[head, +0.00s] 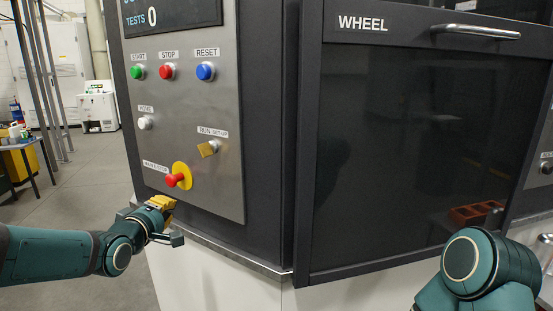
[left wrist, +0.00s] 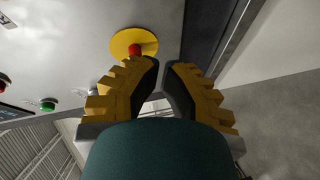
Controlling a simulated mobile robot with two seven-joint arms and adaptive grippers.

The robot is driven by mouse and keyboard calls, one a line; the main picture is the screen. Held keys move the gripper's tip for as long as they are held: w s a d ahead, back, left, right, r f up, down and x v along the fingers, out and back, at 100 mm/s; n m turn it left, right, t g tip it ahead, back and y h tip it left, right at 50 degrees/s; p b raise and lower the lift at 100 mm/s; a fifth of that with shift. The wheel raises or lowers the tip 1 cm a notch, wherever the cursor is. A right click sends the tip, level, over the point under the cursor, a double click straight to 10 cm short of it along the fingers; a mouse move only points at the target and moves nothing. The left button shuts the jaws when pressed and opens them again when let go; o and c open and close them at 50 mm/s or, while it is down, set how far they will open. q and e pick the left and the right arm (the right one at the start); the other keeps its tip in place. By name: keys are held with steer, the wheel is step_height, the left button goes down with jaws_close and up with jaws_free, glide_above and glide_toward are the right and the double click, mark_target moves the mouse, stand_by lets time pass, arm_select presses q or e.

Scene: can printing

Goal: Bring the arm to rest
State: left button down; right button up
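My left gripper (head: 172,222) is low at the left in the head view, in front of the control panel's lower edge. In the left wrist view its yellow, toothed fingers (left wrist: 162,64) come nearly together at the tips with nothing held between them. The red stop button on its yellow disc (head: 179,178) is just above the gripper, and the wrist view shows its yellow disc (left wrist: 137,44) beyond the fingertips. A gap shows between button and fingers in the head view. My right arm shows at the lower right; its gripper is out of view.
The grey control panel (head: 222,112) carries green (head: 137,72), red (head: 166,72), blue (head: 205,71) and white (head: 145,123) buttons and a yellow switch (head: 208,149). A dark door marked WHEEL (head: 400,130) fills the right. Open floor (head: 95,180) lies at left.

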arm_select(q)
steer(key=s+d+f+m+g, duration=0.2)
steer(key=s+d+f, duration=0.1)
steer(key=f, duration=0.6)
steer(key=s+d+f+m+g+h, duration=0.1)
steer(key=s+d+f+m+g, duration=0.15)
steer(key=f, duration=0.65)
steer(key=s+d+f+m+g, duration=0.1)
steer(key=s+d+f+g, duration=0.2)
steer(key=f, duration=0.7)
steer(key=s+d+f+m+g, duration=0.3)
steer(key=s+f, duration=0.4)
steer(key=s, duration=0.2)
steer(key=s+d+f+m+g, duration=0.3)
steer(key=s+d+f+g, duration=0.1)
steer(key=s+f, duration=0.3)
steer(key=s, duration=0.2)
steer(key=shift+s+d+f+h, duration=0.25)
steer(key=shift+s+f+h, duration=0.1)
steer(key=shift+f+h, duration=0.05)
